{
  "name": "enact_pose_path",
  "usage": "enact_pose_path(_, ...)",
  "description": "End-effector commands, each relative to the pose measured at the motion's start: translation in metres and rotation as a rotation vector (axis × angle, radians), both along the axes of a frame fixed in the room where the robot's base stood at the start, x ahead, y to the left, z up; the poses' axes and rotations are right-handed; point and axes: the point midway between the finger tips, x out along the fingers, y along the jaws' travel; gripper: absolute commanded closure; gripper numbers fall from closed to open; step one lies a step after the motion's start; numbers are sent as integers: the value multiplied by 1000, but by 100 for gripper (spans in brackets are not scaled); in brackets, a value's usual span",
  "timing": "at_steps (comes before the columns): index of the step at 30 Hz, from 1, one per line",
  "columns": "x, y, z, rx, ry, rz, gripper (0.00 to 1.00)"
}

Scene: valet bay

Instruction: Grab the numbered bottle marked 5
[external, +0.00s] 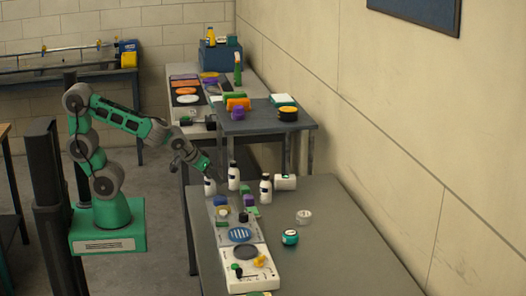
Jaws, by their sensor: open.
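Several white bottles stand on the grey table. One bottle (234,177) stands upright just right of my gripper, another bottle (210,186) stands just below it in the picture, and a third bottle (265,190) is further right. A white cylinder (286,182), perhaps a bottle on its side, lies beside the third. The labels are too small to read, so I cannot tell which is marked 5. My gripper (206,168) is open, near the two left bottles. I cannot tell whether it touches either.
A light panel (237,272) with round pads runs along the table's left side. Small coloured blocks (249,200) lie near the bottles. A green-and-white jar (290,238) and a white lid-like piece (304,217) stand right. A raised dark shelf (262,122) is behind. The table's right front is clear.

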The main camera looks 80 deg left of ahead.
Motion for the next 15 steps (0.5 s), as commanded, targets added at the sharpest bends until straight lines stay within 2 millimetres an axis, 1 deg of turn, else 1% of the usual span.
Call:
enact_pose_path(1, 18, 12, 8, 51, -92, 67, 50)
enact_pose_path(2, 27, 20, 15, 81, -154, 105, 50)
enact_pose_path(3, 36, 31, 16, 122, -220, 147, 50)
enact_pose_path(4, 38, 39, 11, 156, -250, 179, 50)
enact_pose_path(6, 43, 52, 13, 221, -321, 224, 50)
enact_pose_path(11, 50, 67, 22, 291, -403, 261, 50)
enact_pose_path(15, 62, 81, 17, 293, -404, 263, 50)
